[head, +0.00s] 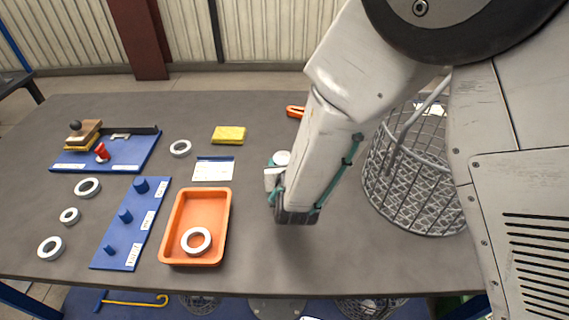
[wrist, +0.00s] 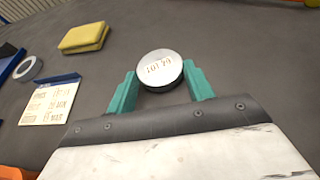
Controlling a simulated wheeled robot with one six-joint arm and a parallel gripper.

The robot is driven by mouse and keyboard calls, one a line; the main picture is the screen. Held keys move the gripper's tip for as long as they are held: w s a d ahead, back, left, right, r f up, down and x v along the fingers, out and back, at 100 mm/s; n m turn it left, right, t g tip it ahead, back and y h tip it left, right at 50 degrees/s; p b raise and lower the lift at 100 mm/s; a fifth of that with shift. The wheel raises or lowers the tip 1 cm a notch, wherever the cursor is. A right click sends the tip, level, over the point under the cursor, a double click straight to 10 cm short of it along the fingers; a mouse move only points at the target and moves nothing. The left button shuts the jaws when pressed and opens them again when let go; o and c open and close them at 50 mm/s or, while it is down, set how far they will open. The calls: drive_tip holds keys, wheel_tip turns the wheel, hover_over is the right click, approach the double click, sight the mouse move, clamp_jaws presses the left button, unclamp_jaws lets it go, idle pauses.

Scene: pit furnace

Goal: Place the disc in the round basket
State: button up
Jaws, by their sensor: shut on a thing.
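The disc (wrist: 160,68) is a round, silvery piece with lettering on its top face. In the wrist view my gripper (wrist: 160,84) has its two teal fingers shut on the disc, one on each side. In the head view my gripper (head: 273,178) is over the middle of the table, and part of the disc (head: 282,158) shows pale beside it. The arm hides much of the gripper there. The round basket (head: 425,208) is a grey wire mesh basket on the right of the table. It is apart from the gripper, and my arm partly covers it.
An orange tray (head: 165,245) holding a white ring (head: 196,241) lies left of the gripper. A blue peg board (head: 120,240), several loose rings, a white card (head: 213,171) and a yellow sponge (head: 229,135) lie further left. Table between gripper and basket looks clear.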

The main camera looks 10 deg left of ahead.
drive_tip(key=shift+f, duration=0.1)
drive_tip(key=o, duration=1.3)
drive_tip(key=shift+o, duration=0.2)
